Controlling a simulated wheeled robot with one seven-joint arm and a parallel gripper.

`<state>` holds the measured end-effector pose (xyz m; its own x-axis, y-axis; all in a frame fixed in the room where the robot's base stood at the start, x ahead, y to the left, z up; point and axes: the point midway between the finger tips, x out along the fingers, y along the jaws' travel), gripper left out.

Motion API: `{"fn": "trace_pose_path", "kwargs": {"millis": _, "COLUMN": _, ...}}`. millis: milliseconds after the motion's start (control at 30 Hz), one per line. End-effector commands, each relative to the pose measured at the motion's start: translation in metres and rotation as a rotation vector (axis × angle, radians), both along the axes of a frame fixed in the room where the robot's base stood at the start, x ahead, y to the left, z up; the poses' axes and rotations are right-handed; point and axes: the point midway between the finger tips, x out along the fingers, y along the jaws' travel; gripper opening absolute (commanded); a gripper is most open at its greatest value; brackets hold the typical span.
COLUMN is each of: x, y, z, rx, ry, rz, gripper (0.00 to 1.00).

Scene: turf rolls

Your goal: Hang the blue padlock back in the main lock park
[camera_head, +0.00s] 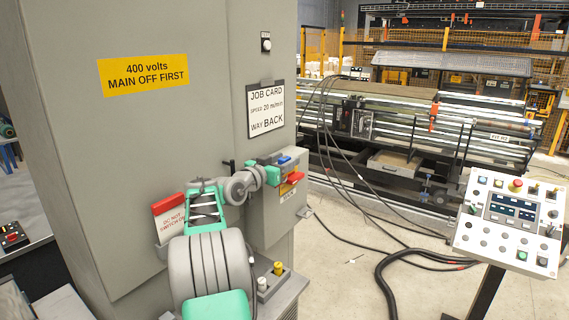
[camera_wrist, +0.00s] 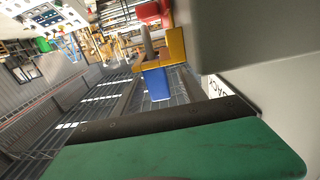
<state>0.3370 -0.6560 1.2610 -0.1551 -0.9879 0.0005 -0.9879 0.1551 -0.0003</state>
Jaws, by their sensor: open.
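The blue padlock (camera_head: 284,160) shows as a small blue block at the upper edge of the grey lock box on the cabinet's side. In the wrist view a blue block (camera_wrist: 157,84) lies against a yellow angled piece (camera_wrist: 176,46), with a grey pin beside it. I cannot tell whether it hangs freely or rests there. The lock park is probably the grey box (camera_head: 283,222) carrying red and yellow pieces. My gripper (camera_head: 273,174) is open just left of the blue block. Its green and dark part fills the bottom of the wrist view. Its fingertips are hard to make out.
A red "DO NOT SWITCH ON" tag (camera_head: 169,216) is on the cabinet (camera_head: 130,160), left of my arm. A job card (camera_head: 266,108) hangs above the lock box. A control console (camera_head: 508,224) stands at right. Cables (camera_head: 380,215) cross the open floor.

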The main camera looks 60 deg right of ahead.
Motion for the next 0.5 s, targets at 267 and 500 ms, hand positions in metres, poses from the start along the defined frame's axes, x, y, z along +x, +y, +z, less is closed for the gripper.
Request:
{"fn": "trace_pose_path", "kwargs": {"millis": 267, "x": 0.0, "y": 0.0006, "z": -0.0008, "rx": 0.0, "ry": 0.0, "rz": 0.0, "gripper": 0.35}}
{"fn": "trace_pose_path", "kwargs": {"millis": 500, "x": -0.0001, "y": 0.0007, "z": -0.0007, "rx": 0.001, "ry": 0.0, "rz": -0.001, "gripper": 0.16}}
